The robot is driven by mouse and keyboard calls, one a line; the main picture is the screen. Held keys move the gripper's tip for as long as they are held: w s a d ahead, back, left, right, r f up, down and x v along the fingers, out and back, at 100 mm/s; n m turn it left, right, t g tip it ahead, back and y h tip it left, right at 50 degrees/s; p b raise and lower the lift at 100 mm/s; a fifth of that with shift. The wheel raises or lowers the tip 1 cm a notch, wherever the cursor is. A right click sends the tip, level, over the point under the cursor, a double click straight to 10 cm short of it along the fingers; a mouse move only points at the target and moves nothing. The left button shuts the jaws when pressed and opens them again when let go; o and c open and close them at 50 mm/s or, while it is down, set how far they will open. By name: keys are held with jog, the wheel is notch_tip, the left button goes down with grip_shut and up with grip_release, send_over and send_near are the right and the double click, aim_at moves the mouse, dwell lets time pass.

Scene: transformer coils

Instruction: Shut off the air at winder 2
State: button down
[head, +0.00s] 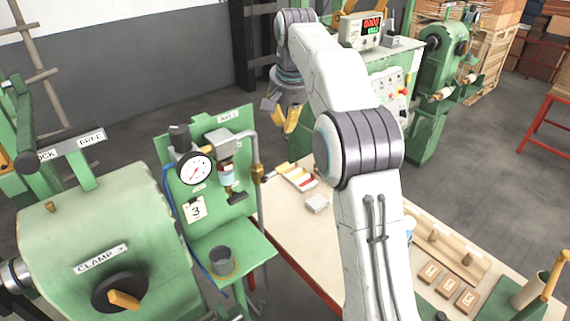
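A green air panel (177,150) stands left of centre, with a small white label at its top that is too small to read surely.
A green machine with a CLAMP knob (121,292) fills the lower left. A dark cup (221,260) sits on the panel's shelf. A workbench (290,234) with a tray, blocks and a wooden rack lies right. A control cabinet (392,88) stands behind my arm. Grey floor is open behind.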

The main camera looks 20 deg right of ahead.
jog(key=s+m, duration=0.1)
jog(key=m, duration=0.6)
send_near(276, 172)
notch_tip(276, 172, down, 7)
jog(key=w+d, duration=0.2)
jog(key=d, duration=0.1)
jog(key=shift+w+a+f+g+b, duration=0.2)
jog(key=shift+w+g+b, duration=0.1)
jog(key=shift+g, duration=0.1)
jog(key=shift+d+f+b, duration=0.15)
jog(key=shift+f+b, duration=0.2)
jog(key=shift+f, duration=0.45)
